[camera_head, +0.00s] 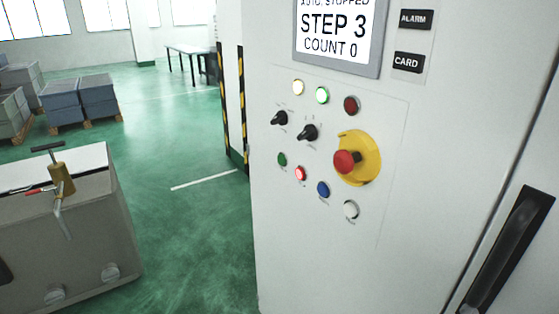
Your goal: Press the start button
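The control panel (395,150) is on the light grey cabinet front. A green button (282,159) sits at the left of the lower button row; its label is too small to read. Beside it are a lit red button (300,173), a blue button (323,188) and a white button (351,209). A red mushroom button (346,162) stands out on a yellow plate. Two black rotary knobs (307,132) are above. The screen (333,30) reads "AUTO: STOPPED", "STEP 3", "COUNT 0". Neither of my grippers is in view.
A black door handle (510,250) is at the right. A grey cart (60,245) with a brass-coloured tool (60,180) on it stands at the left. Grey crates (82,100) on pallets and a table (190,48) are farther back. Green floor between is clear.

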